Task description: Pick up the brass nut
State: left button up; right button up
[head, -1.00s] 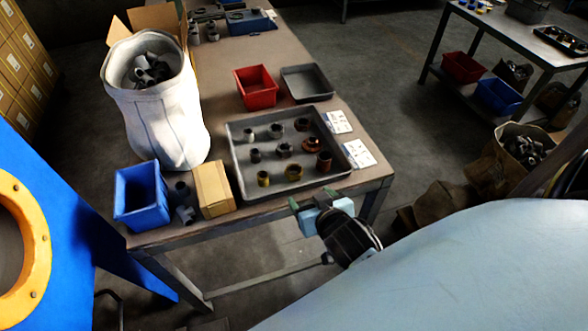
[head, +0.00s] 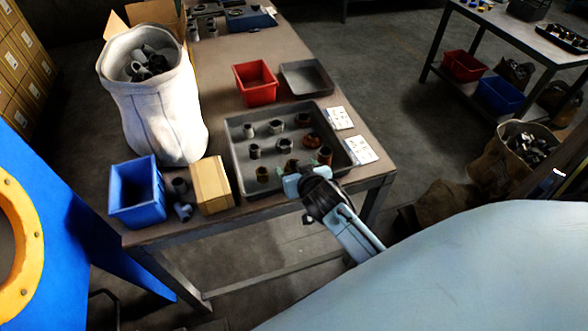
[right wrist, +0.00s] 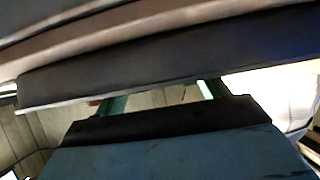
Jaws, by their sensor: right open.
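A grey tray (head: 237,150) on the near end of the workbench holds several metal fittings. A small brass-coloured fitting (head: 262,174) stands in its front left part. Another fitting (head: 291,166) at the front middle is partly hidden behind my right gripper; I cannot tell which one is the brass nut. My right gripper (head: 298,181) is open at the tray's front edge, close to that middle fitting. In the right wrist view its two green fingers (right wrist: 162,98) are apart, with no fitting visible between them. My left gripper is not in view.
A cardboard box (head: 211,185) and a blue bin (head: 139,192) stand left of the tray. A red bin (head: 255,82) and an empty grey tray (head: 305,77) lie behind it. White cards (head: 360,149) lie to its right. A white sack (head: 155,110) stands at the left.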

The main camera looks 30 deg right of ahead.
jog(key=shift+w+d+f, duration=0.1)
jog(key=shift+w+f, duration=0.2)
jog(key=shift+w, duration=0.2)
jog(key=c, duration=1.1)
jog(key=shift+c, duration=0.4)
jog(key=shift+r, duration=0.15)
